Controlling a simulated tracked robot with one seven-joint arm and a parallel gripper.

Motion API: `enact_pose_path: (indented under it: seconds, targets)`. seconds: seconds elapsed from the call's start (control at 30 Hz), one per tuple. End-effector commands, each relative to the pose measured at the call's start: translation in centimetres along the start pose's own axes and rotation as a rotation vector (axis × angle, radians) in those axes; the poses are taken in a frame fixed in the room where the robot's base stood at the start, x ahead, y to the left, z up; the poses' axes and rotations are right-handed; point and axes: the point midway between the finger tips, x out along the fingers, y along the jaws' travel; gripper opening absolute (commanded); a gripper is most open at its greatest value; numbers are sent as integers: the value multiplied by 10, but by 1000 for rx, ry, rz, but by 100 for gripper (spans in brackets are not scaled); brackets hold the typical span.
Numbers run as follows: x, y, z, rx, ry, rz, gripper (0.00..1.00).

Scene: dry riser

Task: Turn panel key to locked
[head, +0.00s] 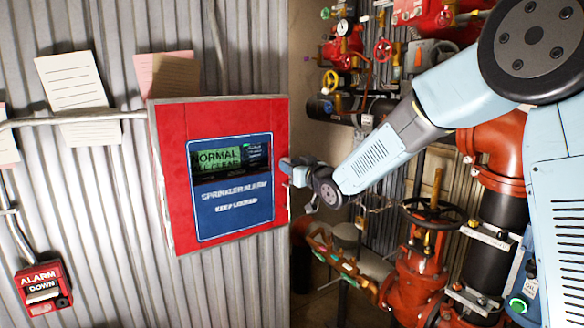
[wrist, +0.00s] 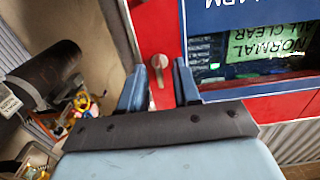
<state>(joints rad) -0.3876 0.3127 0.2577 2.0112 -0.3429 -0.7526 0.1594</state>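The red alarm panel (head: 170,180) hangs on the corrugated wall; its blue face (head: 233,222) reads "SPRINKLER ALARM KEEP LOCKED". Its green display (head: 217,160) reads "NORMAL", with "ALL CLEAR" legible upside down in the wrist view (wrist: 265,40). A small grey key (wrist: 158,63) sits on the panel's red border in the wrist view. My gripper (wrist: 159,82) is open, with one blue finger on either side of the key in the picture and a gap to each. In the head view my gripper (head: 287,170) is at the panel's right edge and hides the key.
A red alarm box (head: 43,286) is low on the left wall. Paper notes (head: 75,85) hang above a conduit (head: 75,119). Right of the panel are red valves, a handwheel (head: 434,213) and pipes, close behind my arm.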

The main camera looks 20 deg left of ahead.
Motion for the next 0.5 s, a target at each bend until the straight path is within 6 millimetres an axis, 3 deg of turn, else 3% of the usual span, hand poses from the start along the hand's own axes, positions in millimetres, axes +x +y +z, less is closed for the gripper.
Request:
enact_pose_path:
  seconds: [0.5]
  targets:
    - [-97, 0, 1, -2, -1, 1, 32]
